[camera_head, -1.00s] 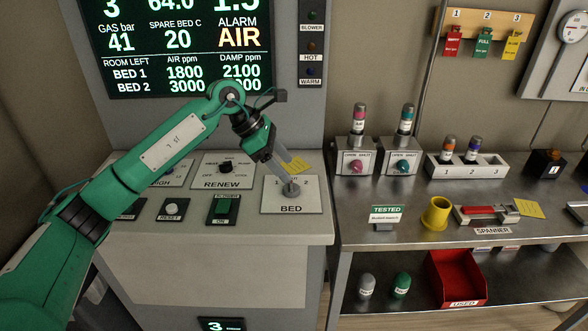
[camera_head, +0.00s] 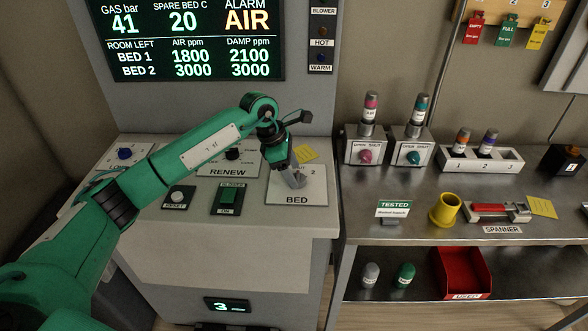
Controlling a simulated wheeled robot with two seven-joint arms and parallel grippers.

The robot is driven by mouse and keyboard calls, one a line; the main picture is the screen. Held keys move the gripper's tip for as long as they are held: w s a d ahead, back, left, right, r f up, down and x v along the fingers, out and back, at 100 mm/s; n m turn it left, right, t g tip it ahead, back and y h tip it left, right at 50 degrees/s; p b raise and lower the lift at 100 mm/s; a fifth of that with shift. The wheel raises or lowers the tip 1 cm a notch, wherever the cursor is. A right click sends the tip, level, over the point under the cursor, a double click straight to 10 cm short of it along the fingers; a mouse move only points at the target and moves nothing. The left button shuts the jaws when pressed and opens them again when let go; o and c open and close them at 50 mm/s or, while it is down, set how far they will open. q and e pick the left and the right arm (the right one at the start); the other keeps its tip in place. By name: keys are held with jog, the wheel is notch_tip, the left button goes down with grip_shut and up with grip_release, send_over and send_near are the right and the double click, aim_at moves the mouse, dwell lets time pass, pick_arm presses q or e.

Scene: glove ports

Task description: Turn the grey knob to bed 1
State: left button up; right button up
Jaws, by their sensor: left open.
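The grey knob (camera_head: 297,180) stands on the white BED plate (camera_head: 308,193) at the right end of the console. A "2" shows at the plate's upper right; the "1" is hidden behind my gripper. My left gripper (camera_head: 293,176) comes down from the upper left with its open fingers at the knob. The fingers partly cover the knob, so I cannot tell which way it points or whether they touch it. My right gripper is not in view.
A yellow note (camera_head: 306,153) lies behind the BED plate. The RENEW knob (camera_head: 233,154), the RESET button (camera_head: 177,197) and a green switch (camera_head: 228,198) are to the left. A metal bench (camera_head: 390,226) with cylinders, a yellow cup (camera_head: 444,210) and a spanner stands at the right.

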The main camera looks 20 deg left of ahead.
pick_arm(q)
jog(key=shift+x, duration=0.8)
jog(key=c, duration=1)
jog(key=shift+o, duration=0.2)
